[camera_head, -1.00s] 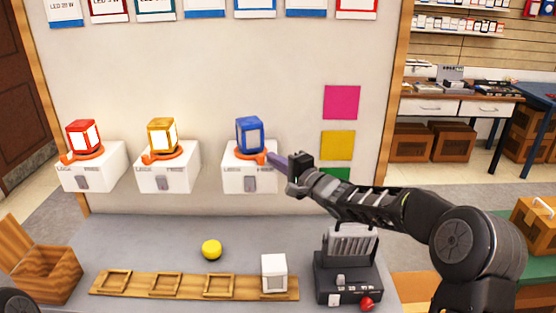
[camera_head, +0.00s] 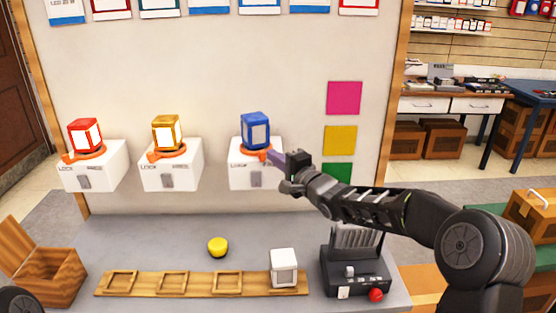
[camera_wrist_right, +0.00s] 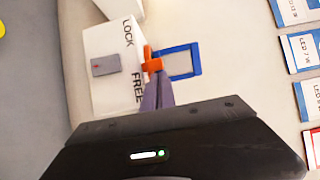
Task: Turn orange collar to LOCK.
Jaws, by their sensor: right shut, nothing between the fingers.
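A blue lamp (camera_head: 255,131) stands on a white box (camera_head: 248,182) on the wall. Its orange collar (camera_head: 262,153) has a tab at the front right. In the right wrist view the collar's tab (camera_wrist_right: 151,64) is beside the word FREE, and LOCK (camera_wrist_right: 127,32) is printed farther along the box. My right gripper (camera_head: 272,157) is shut and empty, with its purple fingertips (camera_wrist_right: 153,85) at the tab. They look to meet it, but I cannot tell if they press. My left gripper is out of view.
Red (camera_head: 85,134) and amber (camera_head: 166,132) lamps stand on similar boxes at left, their collar tabs pointing left. Below, the grey bench holds a yellow ball (camera_head: 218,247), a wooden rack (camera_head: 145,285), a white cube (camera_head: 284,266) and a dark device (camera_head: 352,272).

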